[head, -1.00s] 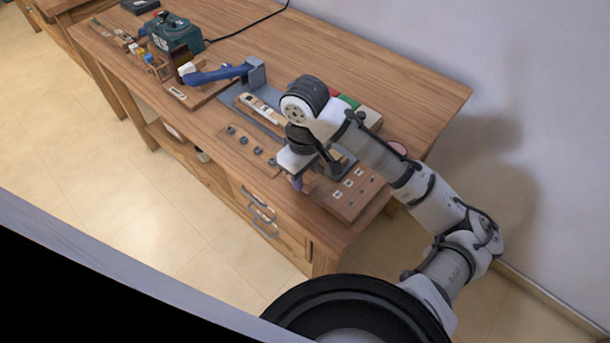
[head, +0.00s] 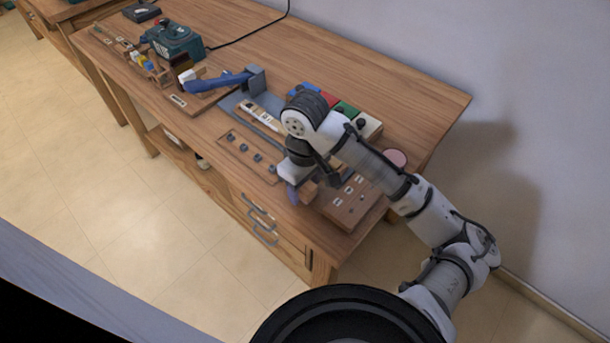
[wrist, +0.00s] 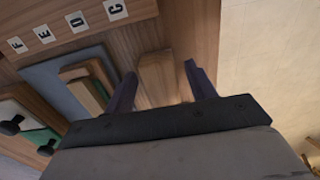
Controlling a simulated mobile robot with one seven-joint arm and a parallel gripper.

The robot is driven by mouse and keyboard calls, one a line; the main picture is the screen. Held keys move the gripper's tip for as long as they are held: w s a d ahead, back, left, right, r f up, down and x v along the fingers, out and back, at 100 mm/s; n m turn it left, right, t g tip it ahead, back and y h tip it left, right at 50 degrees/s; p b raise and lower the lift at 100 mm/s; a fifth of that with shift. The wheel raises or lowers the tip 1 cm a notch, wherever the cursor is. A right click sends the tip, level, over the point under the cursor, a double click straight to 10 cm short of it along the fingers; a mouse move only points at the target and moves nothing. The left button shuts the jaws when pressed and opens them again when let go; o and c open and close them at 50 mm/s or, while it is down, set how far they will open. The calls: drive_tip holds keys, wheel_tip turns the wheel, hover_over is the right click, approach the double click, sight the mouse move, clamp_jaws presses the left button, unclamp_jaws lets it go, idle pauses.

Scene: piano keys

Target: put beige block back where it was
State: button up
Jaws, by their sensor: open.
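My gripper (wrist: 160,69) is open in the wrist view, with one dark purple finger on each side of a light wooden block (wrist: 158,88). This looks like the beige block. Gaps show between the block and both fingers, and its near end is hidden behind the gripper body. The block is close to a wooden board with letter tiles (wrist: 70,22). In the head view my gripper (head: 294,194) is low over the table's front edge, left of the lettered board (head: 347,208). The block is mostly hidden there.
A grey plate (wrist: 50,75) with a wooden holder (wrist: 88,80) lies left of the gripper in the wrist view. A wooden strip with dark knobs (head: 240,150) and a blue-handled tool (head: 215,80) are farther left on the table. Floor shows past the front edge.

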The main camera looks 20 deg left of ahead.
sight(305, 186)
wheel_tip(305, 186, up, 12)
drive_tip(key=shift+r, duration=0.15)
idle(0.7)
